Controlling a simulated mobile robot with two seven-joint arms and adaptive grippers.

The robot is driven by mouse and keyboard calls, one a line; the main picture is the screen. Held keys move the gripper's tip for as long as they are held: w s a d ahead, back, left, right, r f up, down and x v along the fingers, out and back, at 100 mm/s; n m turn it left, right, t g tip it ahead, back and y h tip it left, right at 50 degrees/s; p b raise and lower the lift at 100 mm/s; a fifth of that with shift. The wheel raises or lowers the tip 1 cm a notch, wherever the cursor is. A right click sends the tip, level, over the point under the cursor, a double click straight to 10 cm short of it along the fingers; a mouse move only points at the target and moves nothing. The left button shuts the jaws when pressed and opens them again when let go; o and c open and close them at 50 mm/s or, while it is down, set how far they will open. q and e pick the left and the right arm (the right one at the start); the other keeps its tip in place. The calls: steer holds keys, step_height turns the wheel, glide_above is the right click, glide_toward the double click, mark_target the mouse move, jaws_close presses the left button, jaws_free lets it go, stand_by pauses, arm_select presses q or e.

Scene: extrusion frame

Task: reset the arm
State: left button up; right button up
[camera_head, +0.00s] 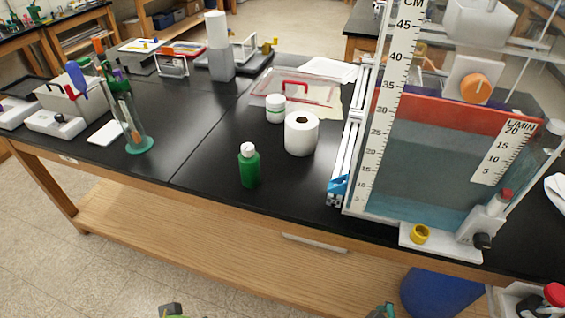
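Only small parts of what look like my grippers show at the bottom edge of the head view. The left one (172,311) is a dark grey piece with a little yellow-green, below and in front of the bench. The right one (381,312) is a dark and greenish piece, also low in front of the bench. Most of both is cut off by the frame edge. Their fingers cannot be made out, so I cannot tell whether they are open or shut or hold anything. Both appear apart from the bench.
A black-topped bench (200,165) with a wooden lower shelf (190,235) stands ahead. On it are a green bottle (249,168), a white roll (301,134), a white jar (275,108), a glass cylinder (130,125) and a large water tank (420,150). The near-left floor is clear.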

arm_select(q)
steer(key=s+a+f+g+b, duration=0.1)
steer(key=s+f, duration=0.1)
steer(key=f, duration=1)
steer(key=s+f, duration=0.2)
steer(key=f, duration=0.9)
arm_select(e)
steer(key=s+f+g, duration=0.1)
steer(key=s+f, duration=0.1)
steer(key=f, duration=1)
steer(key=s+f+g, duration=0.1)
steer(key=s+f, duration=0.1)
steer(key=f, duration=1)
arm_select(q)
steer(key=s+a+f+g, duration=0.1)
steer(key=s+a+f, duration=0.2)
steer(key=s+f, duration=1.2)
steer(key=shift+s+f+y+b, duration=0.15)
steer(key=shift+s+y+b, duration=0.15)
steer(key=shift+b, duration=0.15)
arm_select(e)
steer(key=s+d+f, duration=0.1)
steer(key=s+f, duration=0.6)
steer(key=s+d+f+g, duration=0.1)
steer(key=s+d+f, duration=0.1)
steer(key=s+f, duration=0.6)
steer(key=shift+s+d+f, duration=0.15)
steer(key=shift+d, duration=0.1)
